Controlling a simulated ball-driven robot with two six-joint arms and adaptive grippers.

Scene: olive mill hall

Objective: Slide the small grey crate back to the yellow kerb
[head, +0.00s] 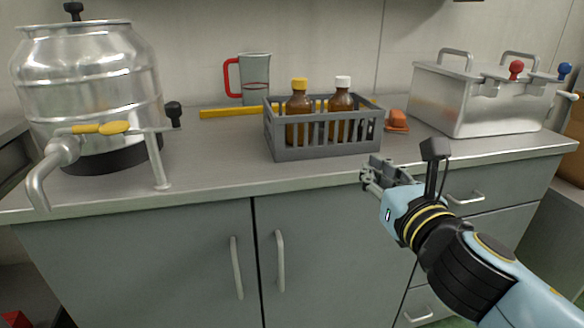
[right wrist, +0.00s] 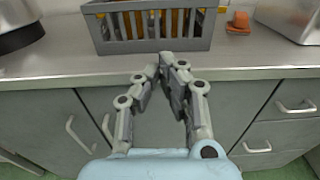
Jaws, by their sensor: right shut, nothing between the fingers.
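The small grey crate (head: 330,150) stands upright on the grey counter, with slatted sides. It holds a brown bottle with a yellow cap (head: 299,110) and a brown bottle with a white cap (head: 342,108). The yellow kerb (head: 230,112) runs along the back of the counter, partly hidden behind the crate. My right gripper (head: 371,174) is shut and empty, in front of the crate near the counter's front edge. In the right wrist view the crate (right wrist: 150,45) lies just beyond the closed fingertips (right wrist: 165,68), apparently apart from them. My left gripper is not in view.
A steel drum with a tap (head: 85,85) stands at the left. An orange block (head: 397,121) lies right of the crate, and a steel box (head: 490,100) stands farther right.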

